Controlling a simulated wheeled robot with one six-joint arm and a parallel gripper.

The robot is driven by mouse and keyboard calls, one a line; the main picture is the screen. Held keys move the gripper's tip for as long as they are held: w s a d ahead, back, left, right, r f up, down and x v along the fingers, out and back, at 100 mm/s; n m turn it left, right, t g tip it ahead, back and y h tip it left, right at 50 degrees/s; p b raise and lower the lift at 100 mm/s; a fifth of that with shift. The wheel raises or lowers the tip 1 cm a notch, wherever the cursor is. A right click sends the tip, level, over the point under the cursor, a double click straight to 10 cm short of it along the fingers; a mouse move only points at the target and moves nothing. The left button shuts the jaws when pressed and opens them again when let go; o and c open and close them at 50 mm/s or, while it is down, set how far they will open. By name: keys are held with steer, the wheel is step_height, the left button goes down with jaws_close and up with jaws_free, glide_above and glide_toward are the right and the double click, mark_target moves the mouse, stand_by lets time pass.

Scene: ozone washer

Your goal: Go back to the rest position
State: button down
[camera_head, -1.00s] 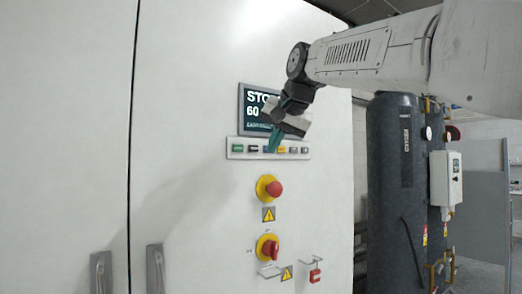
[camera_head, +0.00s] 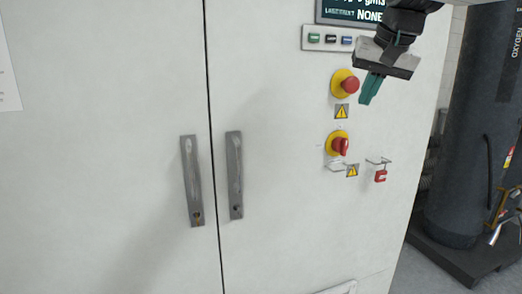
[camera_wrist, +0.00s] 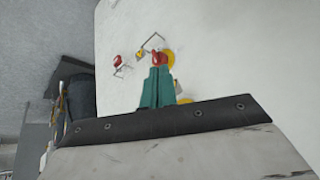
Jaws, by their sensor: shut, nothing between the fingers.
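My gripper (camera_head: 370,90) is at the upper right of the head view, in front of the white washer cabinet (camera_head: 290,230). Its teal fingers are together and empty, pointing down just right of the red emergency stop button (camera_head: 350,86). In the wrist view, the shut fingers (camera_wrist: 158,88) cover part of the cabinet's controls. The red rotary switch (camera_head: 340,146) on its yellow plate sits below the stop button. The display (camera_head: 350,12) reads "NONE" on its lower line and is cut off at the top.
Two vertical door handles (camera_head: 192,180) (camera_head: 235,175) flank the cabinet's door seam. A button strip (camera_head: 315,38) runs under the display. A small red padlock (camera_head: 380,176) hangs on a bracket at right. A dark tank (camera_head: 470,140) stands right of the cabinet.

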steer(key=s+d+f+n+g, duration=0.1)
steer(key=s+f+g, duration=0.1)
steer(key=s+f, duration=1)
steer(key=s+d+f+n+g+h, duration=0.1)
steer(key=s+d+f+g, duration=0.1)
steer(key=s+f, duration=1)
steer(key=s, duration=0.6)
steer(key=shift+d+f, duration=0.2)
steer(key=shift+f, duration=0.15)
